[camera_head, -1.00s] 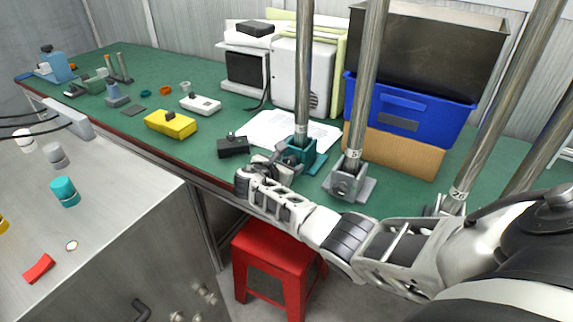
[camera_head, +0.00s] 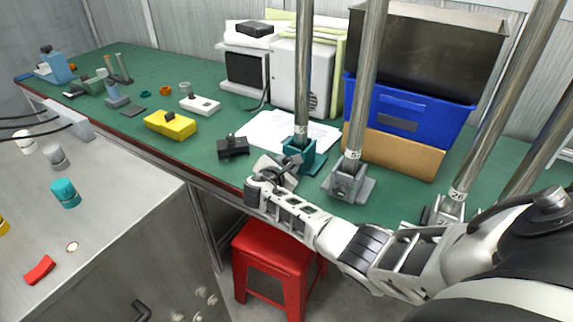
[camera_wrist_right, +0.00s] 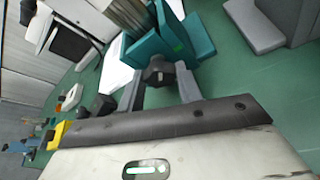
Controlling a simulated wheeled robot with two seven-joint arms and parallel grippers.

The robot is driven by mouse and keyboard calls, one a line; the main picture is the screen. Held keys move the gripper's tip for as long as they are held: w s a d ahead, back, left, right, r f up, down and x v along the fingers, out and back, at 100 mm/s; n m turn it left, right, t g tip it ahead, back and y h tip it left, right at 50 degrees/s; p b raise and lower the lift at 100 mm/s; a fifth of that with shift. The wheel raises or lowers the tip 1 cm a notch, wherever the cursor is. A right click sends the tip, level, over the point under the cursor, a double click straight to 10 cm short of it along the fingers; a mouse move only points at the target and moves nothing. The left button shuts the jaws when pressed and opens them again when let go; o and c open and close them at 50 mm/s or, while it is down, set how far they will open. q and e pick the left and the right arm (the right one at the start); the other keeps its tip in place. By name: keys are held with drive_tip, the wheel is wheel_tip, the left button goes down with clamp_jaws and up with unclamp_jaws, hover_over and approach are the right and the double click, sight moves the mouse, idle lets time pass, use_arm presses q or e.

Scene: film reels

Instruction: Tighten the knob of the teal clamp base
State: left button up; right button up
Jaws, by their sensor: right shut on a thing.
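The teal clamp base (camera_head: 305,157) stands on the green bench with a tall metal pole rising from it. In the right wrist view the teal base (camera_wrist_right: 192,38) fills the upper middle, with its dark knob (camera_wrist_right: 158,72) facing the camera. My right gripper (camera_head: 288,165) reaches the base from the front. In the wrist view its two fingers (camera_wrist_right: 160,82) are on either side of the dark knob, shut on it. The knob is hidden behind the gripper in the head view. My left gripper is not in view.
A grey clamp base (camera_head: 350,184) with its own pole stands close to the right. A black block (camera_head: 233,147) and a yellow box (camera_head: 170,124) lie to the left. A blue bin (camera_head: 410,110) stands behind. A red stool (camera_head: 275,262) is below the bench edge.

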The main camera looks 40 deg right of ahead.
drive_tip(key=shift+s+f+m+t+b, duration=0.1)
drive_tip(key=shift+f+m+t+b, duration=0.25)
drive_tip(key=shift+m, duration=0.35)
drive_tip(key=shift+m+t+b, duration=0.65)
drive_tip(key=shift+m+b, duration=0.25)
drive_tip(key=shift+b, duration=0.3)
drive_tip(key=m+t+b, duration=0.1)
drive_tip(key=m+b, duration=0.1)
drive_tip(key=b, duration=0.1)
drive_tip(key=shift+s+f, duration=0.1)
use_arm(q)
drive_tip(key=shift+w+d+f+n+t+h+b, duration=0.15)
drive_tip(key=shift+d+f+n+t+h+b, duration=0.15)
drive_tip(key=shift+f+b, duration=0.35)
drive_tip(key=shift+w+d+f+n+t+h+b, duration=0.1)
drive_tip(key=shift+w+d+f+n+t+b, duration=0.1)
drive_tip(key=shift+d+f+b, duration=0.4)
use_arm(e)
drive_tip(key=shift+m+t, duration=0.5)
drive_tip(key=shift+m, duration=0.2)
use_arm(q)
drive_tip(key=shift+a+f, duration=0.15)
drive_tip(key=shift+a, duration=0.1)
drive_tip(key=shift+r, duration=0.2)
use_arm(e)
drive_tip(key=shift+r, duration=0.2)
drive_tip(key=o, duration=1)
